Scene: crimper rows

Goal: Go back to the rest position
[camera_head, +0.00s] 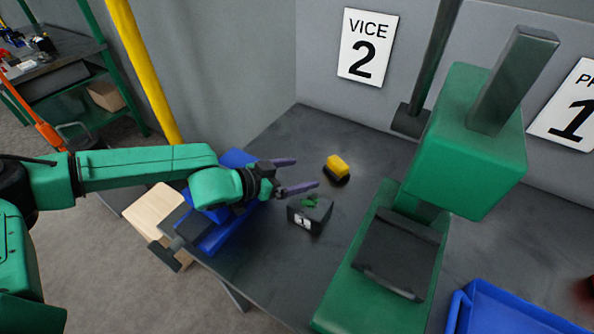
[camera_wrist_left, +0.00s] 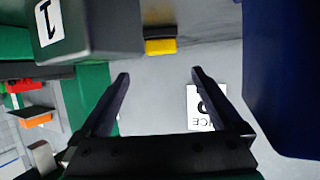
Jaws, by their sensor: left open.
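My left gripper (camera_head: 305,173) is open and empty above the work table, over the right side of the blue vice (camera_head: 222,237). Its arm reaches in from the left. In the left wrist view the two dark fingers (camera_wrist_left: 160,75) stand wide apart with nothing between them. A dark box labelled 1 (camera_head: 310,214), with a green piece on top, sits just below the fingertips in the head view, apart from them as far as I can tell. My right gripper is not in view.
A yellow and black object (camera_head: 338,168) lies behind the box. A green press (camera_head: 472,140) stands right of it, and a blue tray (camera_head: 510,310) is at lower right. A pale wooden block (camera_head: 153,210) is left of the vice. The wall bears a VICE 2 sign (camera_head: 367,46).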

